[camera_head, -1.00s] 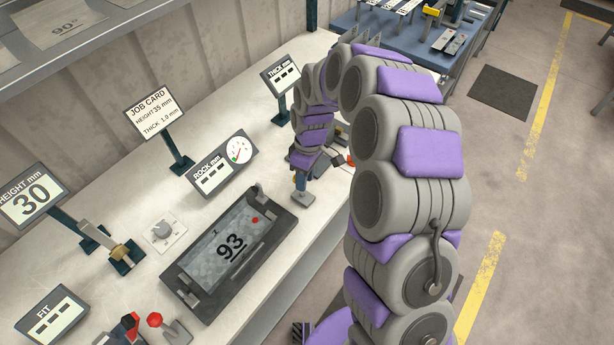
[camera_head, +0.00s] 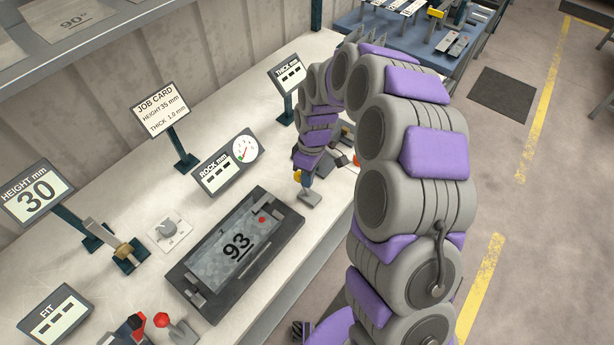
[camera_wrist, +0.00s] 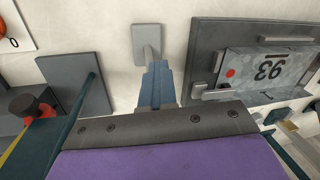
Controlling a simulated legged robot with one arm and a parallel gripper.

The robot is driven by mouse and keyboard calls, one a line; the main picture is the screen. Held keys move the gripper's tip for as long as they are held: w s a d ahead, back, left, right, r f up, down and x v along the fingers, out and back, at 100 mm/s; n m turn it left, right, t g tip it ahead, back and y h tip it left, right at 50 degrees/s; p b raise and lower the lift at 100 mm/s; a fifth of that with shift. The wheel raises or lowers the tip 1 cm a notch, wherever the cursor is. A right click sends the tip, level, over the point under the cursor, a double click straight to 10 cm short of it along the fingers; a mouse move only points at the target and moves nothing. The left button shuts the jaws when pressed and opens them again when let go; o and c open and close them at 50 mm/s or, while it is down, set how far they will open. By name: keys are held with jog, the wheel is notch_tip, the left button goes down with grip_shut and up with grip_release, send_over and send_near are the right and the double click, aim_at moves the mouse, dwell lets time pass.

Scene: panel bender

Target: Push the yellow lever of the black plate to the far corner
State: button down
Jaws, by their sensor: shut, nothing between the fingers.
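A black plate (camera_head: 183,279) lies on the white bench and bears a grey panel marked 93 (camera_head: 237,245). The wrist view shows the plate (camera_wrist: 197,40) and panel (camera_wrist: 265,72) at the right. My gripper (camera_head: 303,180) is shut and empty, low beyond the black plate's right end. In the wrist view its blue fingers (camera_wrist: 157,85) point at a small grey plate (camera_wrist: 147,37) with a short stalk. The fingers partly hide this spot.
A rocker gauge sign (camera_head: 218,173), a job card sign (camera_head: 160,108) and a thickness sign (camera_head: 290,73) stand behind.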

jog(key=shift+d, duration=0.8)
jog(key=c, duration=1.6)
grip_release()
jog(key=shift+c, duration=0.2)
jog(key=o, duration=0.6)
jog(key=shift+a, duration=0.7)
jog(key=shift+o, duration=1.4)
jog(key=shift+d, duration=0.6)
jog(key=w+d+r+p, duration=0.1)
jog(key=w+r+p, duration=0.1)
jog(key=r, duration=1.5)
jog(key=shift+w+d, duration=0.15)
jog(key=shift+w, duration=0.45)
jog(key=shift+d, duration=0.2)
